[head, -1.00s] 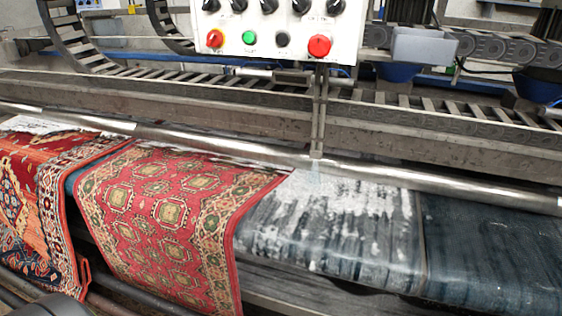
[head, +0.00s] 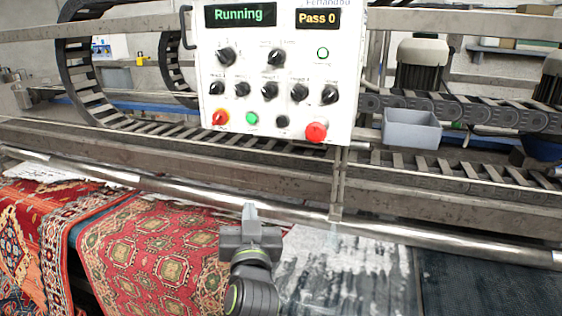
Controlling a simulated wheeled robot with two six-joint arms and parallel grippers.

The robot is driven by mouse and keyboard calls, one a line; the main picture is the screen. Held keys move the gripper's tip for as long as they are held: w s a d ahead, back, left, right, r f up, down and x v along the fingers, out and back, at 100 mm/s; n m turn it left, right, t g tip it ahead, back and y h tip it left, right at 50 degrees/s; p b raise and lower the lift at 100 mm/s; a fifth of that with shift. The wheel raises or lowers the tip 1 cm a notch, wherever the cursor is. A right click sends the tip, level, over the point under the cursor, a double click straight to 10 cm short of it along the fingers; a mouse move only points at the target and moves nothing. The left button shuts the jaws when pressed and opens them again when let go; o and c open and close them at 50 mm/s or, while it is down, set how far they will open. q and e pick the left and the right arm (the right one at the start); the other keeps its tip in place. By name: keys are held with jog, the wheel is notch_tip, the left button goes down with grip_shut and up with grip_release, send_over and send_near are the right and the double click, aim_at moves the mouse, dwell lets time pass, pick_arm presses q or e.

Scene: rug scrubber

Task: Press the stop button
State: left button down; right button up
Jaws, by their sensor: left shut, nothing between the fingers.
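The white control panel (head: 280,75) hangs above the machine and faces me. A large red button (head: 316,132) is at its lower right. My left gripper (head: 249,210) is shut and empty, pointing up, lower in the picture than the panel and touching no button. My right gripper is not in view.
A green button (head: 252,118), a small black button (head: 282,121) and several black knobs (head: 276,58) share the panel. A metal roller bar (head: 170,190) runs below it. Red patterned rugs (head: 145,250) lie at left; a grey bin (head: 411,127) is at right.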

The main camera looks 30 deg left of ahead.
aim_at(282, 121)
pick_arm(q)
jog(key=d+r+n+t+y, duration=0.1)
jog(key=r+y, duration=0.1)
jog(key=r, duration=0.5)
jog(key=d+r+n+t+y, duration=0.1)
jog(key=d+r+y, duration=0.1)
jog(key=r, duration=0.5)
jog(key=shift+d+r+n+y, duration=0.25)
jog(key=shift+r+n+y, duration=0.15)
jog(key=shift+y, duration=0.4)
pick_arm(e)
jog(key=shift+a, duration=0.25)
pick_arm(q)
jog(key=shift+t, duration=0.3)
jog(key=shift+w+a+b, duration=0.3)
jog(key=shift+w+a, duration=0.05)
jog(key=shift+w, duration=1.05)
jog(key=shift+w+a+b, duration=0.35)
jog(key=shift+w, duration=1.1)
jog(key=shift+w+a+b, duration=0.3)
jog(key=shift+w+a, duration=0.05)
jog(key=shift+w, duration=1.05)
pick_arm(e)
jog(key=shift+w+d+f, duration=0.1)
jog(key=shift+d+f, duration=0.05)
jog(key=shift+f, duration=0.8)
